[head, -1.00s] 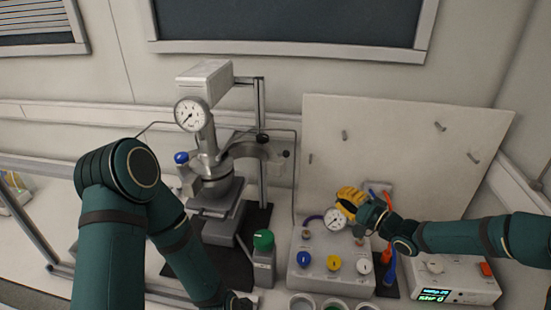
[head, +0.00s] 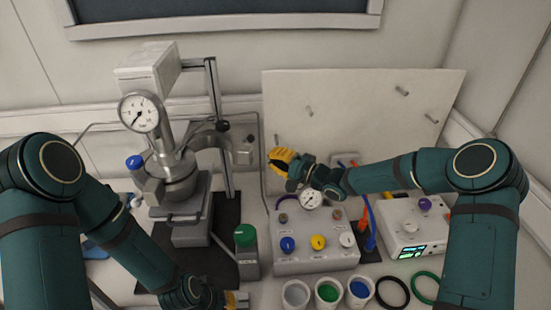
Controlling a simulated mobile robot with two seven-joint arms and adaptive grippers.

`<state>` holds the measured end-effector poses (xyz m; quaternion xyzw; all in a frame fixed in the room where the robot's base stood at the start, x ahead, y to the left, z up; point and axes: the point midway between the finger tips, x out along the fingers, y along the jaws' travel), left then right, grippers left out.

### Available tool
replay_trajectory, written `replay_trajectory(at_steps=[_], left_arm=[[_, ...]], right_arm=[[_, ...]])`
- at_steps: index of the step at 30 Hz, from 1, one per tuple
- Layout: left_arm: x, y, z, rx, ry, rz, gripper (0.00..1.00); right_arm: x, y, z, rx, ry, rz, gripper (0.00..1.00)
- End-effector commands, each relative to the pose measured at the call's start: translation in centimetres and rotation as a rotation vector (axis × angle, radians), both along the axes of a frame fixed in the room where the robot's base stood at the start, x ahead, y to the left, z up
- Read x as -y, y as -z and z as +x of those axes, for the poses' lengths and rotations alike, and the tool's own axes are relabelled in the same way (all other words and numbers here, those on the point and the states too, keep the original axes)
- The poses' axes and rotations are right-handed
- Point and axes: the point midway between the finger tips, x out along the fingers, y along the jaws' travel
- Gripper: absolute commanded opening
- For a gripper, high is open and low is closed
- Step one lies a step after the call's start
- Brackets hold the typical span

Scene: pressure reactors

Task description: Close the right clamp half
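The pressure reactor (head: 172,178) stands upright at the left of the head view, with a round gauge (head: 139,112) on top. The right clamp half (head: 207,141) appears as a curved grey piece on the right of the reactor head, swung out from it. My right gripper (head: 281,161), with yellow fingers, is in the air to the right of the clamp half and apart from it. Its finger gap is not clear. My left gripper (head: 237,299) is low at the bottom edge, partly cut off, and its fingers are too small to judge.
A grey valve box (head: 316,256) with coloured knobs and a gauge stands below my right arm. A green-capped bottle (head: 247,258) stands between it and the reactor. Several cups and rings lie in front. A support rod (head: 218,120) rises behind the clamp half. A pale panel (head: 365,115) stands behind.

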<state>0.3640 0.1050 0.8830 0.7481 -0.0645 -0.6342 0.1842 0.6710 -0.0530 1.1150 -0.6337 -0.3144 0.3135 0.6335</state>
Motion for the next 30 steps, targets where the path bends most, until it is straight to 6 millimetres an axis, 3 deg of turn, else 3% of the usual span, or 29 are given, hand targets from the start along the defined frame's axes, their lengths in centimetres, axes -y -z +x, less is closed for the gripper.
replay_trajectory(at_steps=[6, 12, 30], left_arm=[[0.0, -0.2, 0.0, 0.0, 0.0, 0.0, 0.0], [0.0, -0.4, 0.0, 0.0, 0.0, -0.001, 0.0], [0.0, -0.3, 0.0, 0.0, -0.001, 0.0, 0.0]], right_arm=[[-3.2, 0.0, 2.3, 0.001, -0.002, 0.001, 0.0], [-4.9, 0.0, 3.7, -0.001, -0.001, 0.001, 0.0], [-5.5, 0.0, 4.1, -0.001, 0.0, 0.001, 0.0]])
